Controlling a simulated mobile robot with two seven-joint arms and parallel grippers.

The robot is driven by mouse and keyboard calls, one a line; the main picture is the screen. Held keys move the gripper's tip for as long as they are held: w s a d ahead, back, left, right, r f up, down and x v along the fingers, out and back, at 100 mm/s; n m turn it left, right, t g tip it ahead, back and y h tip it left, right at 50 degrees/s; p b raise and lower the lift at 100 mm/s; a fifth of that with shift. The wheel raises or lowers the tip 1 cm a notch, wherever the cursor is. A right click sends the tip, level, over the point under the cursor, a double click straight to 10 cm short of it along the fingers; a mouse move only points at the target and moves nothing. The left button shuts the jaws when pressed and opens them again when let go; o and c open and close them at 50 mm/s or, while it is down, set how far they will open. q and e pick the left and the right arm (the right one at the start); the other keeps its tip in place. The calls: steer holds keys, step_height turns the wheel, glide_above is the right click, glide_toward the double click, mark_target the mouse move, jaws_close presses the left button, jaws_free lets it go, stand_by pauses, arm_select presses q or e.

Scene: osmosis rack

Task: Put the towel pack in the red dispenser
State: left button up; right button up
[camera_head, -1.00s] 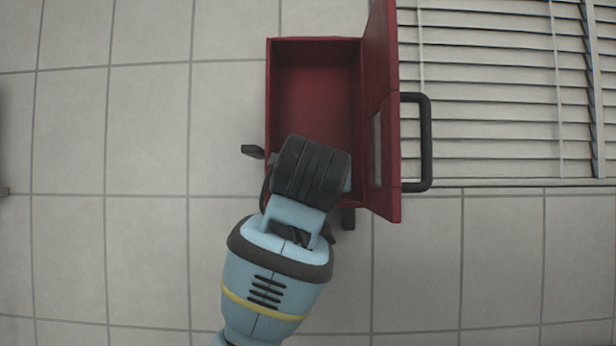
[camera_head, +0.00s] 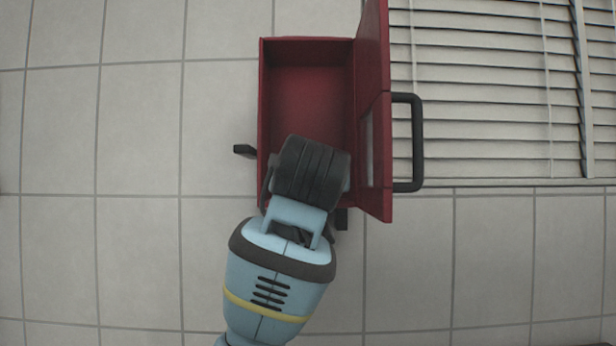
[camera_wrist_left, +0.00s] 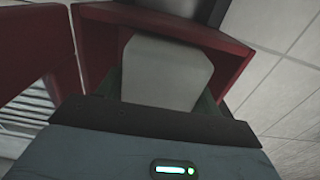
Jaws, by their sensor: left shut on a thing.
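The red dispenser (camera_head: 310,90) is on the tiled wall in the head view, its door (camera_head: 374,80) swung open to the right. My left gripper (camera_head: 312,170) is at the lower part of its opening; my own wrist hides the fingers and the towel pack there. In the left wrist view the pale grey block-shaped towel pack (camera_wrist_left: 166,68) is between the fingers of my left gripper (camera_wrist_left: 162,98), which is shut on it. The red dispenser walls (camera_wrist_left: 225,50) surround its far end. Whether the pack touches the dispenser cannot be told. My right gripper is not in view.
The door's black handle (camera_head: 415,145) sticks out to the right, near a slatted blind (camera_head: 480,100). A small black piece (camera_head: 244,151) juts out left of the dispenser. Bare tiled wall (camera_head: 140,130) is to the left and below.

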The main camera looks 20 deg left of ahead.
arm_select(q)
steer(key=shift+w+a+f, duration=0.2)
steer(key=shift+w+f, duration=0.05)
steer(key=shift+w, duration=0.2)
stand_by(0.7)
steer(key=o, duration=1.2)
steer(key=shift+c, duration=0.2)
steer(key=shift+o, duration=0.4)
steer(key=shift+o, duration=0.6)
steer(key=v, duration=1.5)
stand_by(0.7)
